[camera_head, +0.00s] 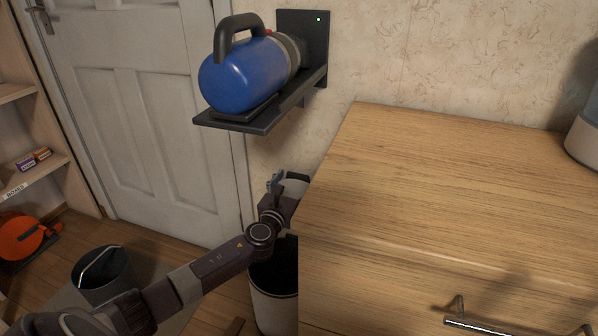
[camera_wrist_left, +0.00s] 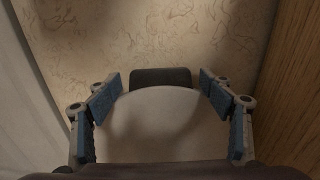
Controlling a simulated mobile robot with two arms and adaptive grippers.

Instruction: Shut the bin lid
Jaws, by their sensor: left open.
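The bin (camera_head: 273,307) stands on the floor between the door and the wooden cabinet, with a pale body and a dark open mouth. Its pale lid (camera_head: 297,186) is raised at the wall, partly hidden by my left gripper and the cabinet edge. My left gripper (camera_head: 276,183) is in front of the lid, above the bin. In the left wrist view the rounded pale lid (camera_wrist_left: 160,122) lies between and beyond the spread fingers (camera_wrist_left: 160,90), with a dark block (camera_wrist_left: 160,77) at its far edge. I cannot tell whether the fingers touch it. My right gripper is out of view.
The wooden cabinet (camera_head: 450,185) closely bounds the bin on the right. A black wall shelf (camera_head: 262,118) with a blue canister (camera_head: 240,78) hangs above. The white door (camera_head: 140,110) is left, and a dark bucket (camera_head: 103,278) stands at lower left.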

